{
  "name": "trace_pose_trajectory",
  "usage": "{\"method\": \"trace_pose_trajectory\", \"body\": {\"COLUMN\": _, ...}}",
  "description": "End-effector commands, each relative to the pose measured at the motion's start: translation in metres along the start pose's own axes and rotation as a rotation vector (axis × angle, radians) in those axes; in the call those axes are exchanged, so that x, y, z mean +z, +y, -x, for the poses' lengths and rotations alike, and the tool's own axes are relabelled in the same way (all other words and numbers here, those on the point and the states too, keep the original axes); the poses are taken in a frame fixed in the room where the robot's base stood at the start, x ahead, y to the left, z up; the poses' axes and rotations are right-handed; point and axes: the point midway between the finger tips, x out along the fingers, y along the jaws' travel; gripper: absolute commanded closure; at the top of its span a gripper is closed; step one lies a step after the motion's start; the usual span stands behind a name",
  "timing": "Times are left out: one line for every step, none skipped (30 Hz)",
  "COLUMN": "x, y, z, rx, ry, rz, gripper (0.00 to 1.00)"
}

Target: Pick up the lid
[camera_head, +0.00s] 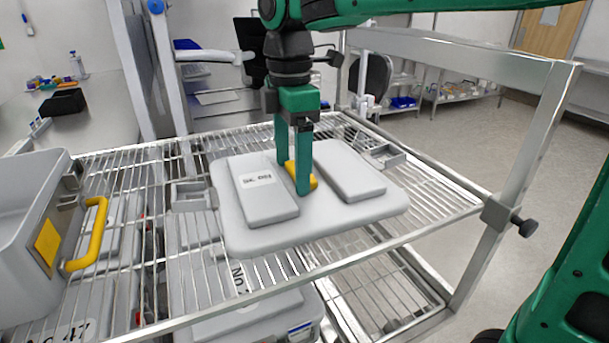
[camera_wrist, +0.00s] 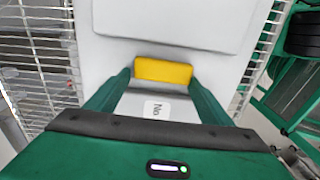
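The lid (camera_head: 317,218) is a light grey slab with two raised pads and a yellow handle between them. It lies flat on the wire rack and also shows in the wrist view (camera_wrist: 110,60). My gripper (camera_head: 292,178) points down over the middle of the lid, with its green fingers apart at the yellow handle (camera_head: 313,182). In the wrist view, the handle (camera_wrist: 163,70) lies between the fingertips of my gripper (camera_wrist: 161,78), with a small gap at each side. The near finger hides part of the handle in the head view.
A grey bin (camera_head: 30,235) with a yellow handle stands at the left of the wire rack (camera_head: 440,200). Small metal brackets flank the lid. A steel frame post (camera_head: 525,150) rises at the right. Another labelled grey container (camera_head: 250,312) sits below the rack.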

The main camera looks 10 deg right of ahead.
Motion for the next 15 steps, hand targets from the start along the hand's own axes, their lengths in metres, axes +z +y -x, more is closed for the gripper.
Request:
{"method": "trace_pose_trajectory", "body": {"x": 0.0000, "y": 0.0001, "z": 0.0002, "rx": 0.001, "ry": 0.000, "rz": 0.000, "gripper": 0.39}}
{"method": "trace_pose_trajectory", "body": {"x": 0.0001, "y": 0.0002, "z": 0.0002, "rx": 0.001, "ry": 0.000, "rz": 0.000, "gripper": 0.46}}
{"method": "trace_pose_trajectory", "body": {"x": 0.0002, "y": 0.0002, "z": 0.0002, "rx": 0.001, "ry": 0.000, "rz": 0.000, "gripper": 0.56}}
{"method": "trace_pose_trajectory", "body": {"x": 0.0002, "y": 0.0003, "z": 0.0003, "rx": 0.001, "ry": 0.000, "rz": -0.001, "gripper": 0.63}}
{"method": "trace_pose_trajectory", "body": {"x": 0.0003, "y": 0.0003, "z": 0.0003, "rx": 0.001, "ry": 0.000, "rz": -0.001, "gripper": 0.70}}
{"method": "trace_pose_trajectory", "body": {"x": 0.0003, "y": 0.0005, "z": 0.0011, "rx": 0.003, "ry": 0.001, "rz": -0.001, "gripper": 0.77}}
{"method": "trace_pose_trajectory", "body": {"x": 0.0004, "y": 0.0005, "z": 0.0011, "rx": 0.003, "ry": 0.001, "rz": -0.001, "gripper": 0.77}}
{"method": "trace_pose_trajectory", "body": {"x": 0.0004, "y": 0.0005, "z": 0.0011, "rx": 0.003, "ry": 0.001, "rz": -0.001, "gripper": 0.77}}
{"method": "trace_pose_trajectory", "body": {"x": 0.0005, "y": 0.0005, "z": 0.0011, "rx": 0.003, "ry": 0.001, "rz": -0.001, "gripper": 0.77}}
{"method": "trace_pose_trajectory", "body": {"x": 0.0006, "y": 0.0005, "z": 0.0011, "rx": 0.003, "ry": 0.001, "rz": -0.001, "gripper": 0.77}}
{"method": "trace_pose_trajectory", "body": {"x": 0.0007, "y": 0.0005, "z": 0.0012, "rx": 0.003, "ry": 0.001, "rz": -0.001, "gripper": 0.77}}
{"method": "trace_pose_trajectory", "body": {"x": 0.0007, "y": 0.0005, "z": 0.0014, "rx": 0.003, "ry": 0.001, "rz": -0.002, "gripper": 0.77}}
{"method": "trace_pose_trajectory", "body": {"x": 0.0008, "y": 0.0005, "z": 0.0018, "rx": 0.003, "ry": 0.001, "rz": -0.002, "gripper": 0.77}}
{"method": "trace_pose_trajectory", "body": {"x": 0.0008, "y": 0.0005, "z": 0.0026, "rx": 0.003, "ry": 0.001, "rz": -0.002, "gripper": 0.77}}
{"method": "trace_pose_trajectory", "body": {"x": 0.0009, "y": 0.0005, "z": 0.0042, "rx": 0.003, "ry": 0.001, "rz": -0.002, "gripper": 0.77}}
